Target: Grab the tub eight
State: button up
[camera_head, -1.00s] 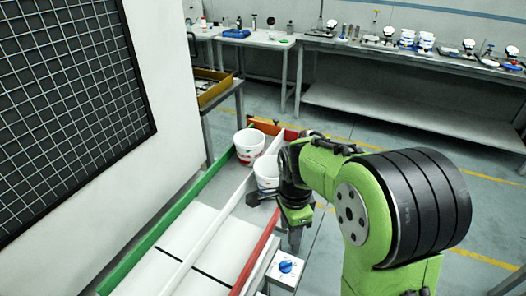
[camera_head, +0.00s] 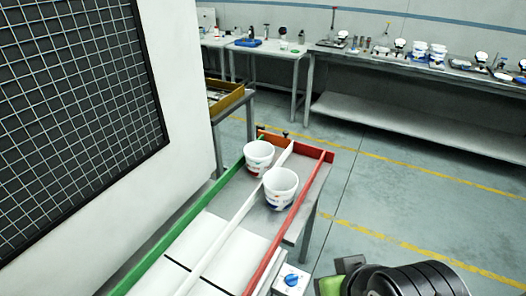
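Two white tubs stand upright at the far end of the railed conveyor table. One tub (camera_head: 258,158) with a red mark stands in the left lane, between the green rail and the white divider. The other tub (camera_head: 280,189), with a dark blue and red mark, stands nearer in the right lane, between the white divider and the red rail. I cannot read a number on either. Only part of my green and black arm shows at the bottom right, clear of both tubs. My gripper is not visible.
The green rail (camera_head: 187,228), white divider (camera_head: 236,218) and red rail (camera_head: 287,224) run along the table. A white wall with a dark grid panel (camera_head: 75,110) stands left. Floor to the right is open.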

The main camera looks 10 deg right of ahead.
aim_at(281, 185)
jog(key=l+u, duration=0.75)
jog(key=k+l+u, duration=0.1)
jog(key=l+u, duration=0.15)
jog(key=u, duration=0.15)
jog(key=k+l+u, duration=0.1)
jog(key=l+u, duration=1)
jog(key=u, duration=0.15)
jog(key=l+u, duration=0.45)
jog(key=k+l+u, duration=0.1)
jog(key=u, duration=0.3)
jog(key=k+l+u, duration=0.15)
jog(key=l+u, duration=0.3)
jog(key=k+l+u, duration=0.15)
jog(key=u, duration=0.25)
jog(key=k+l+u, duration=0.1)
jog(key=l+u, duration=0.35)
jog(key=k+l+u, duration=0.1)
jog(key=u, duration=0.35)
jog(key=l, duration=0.1)
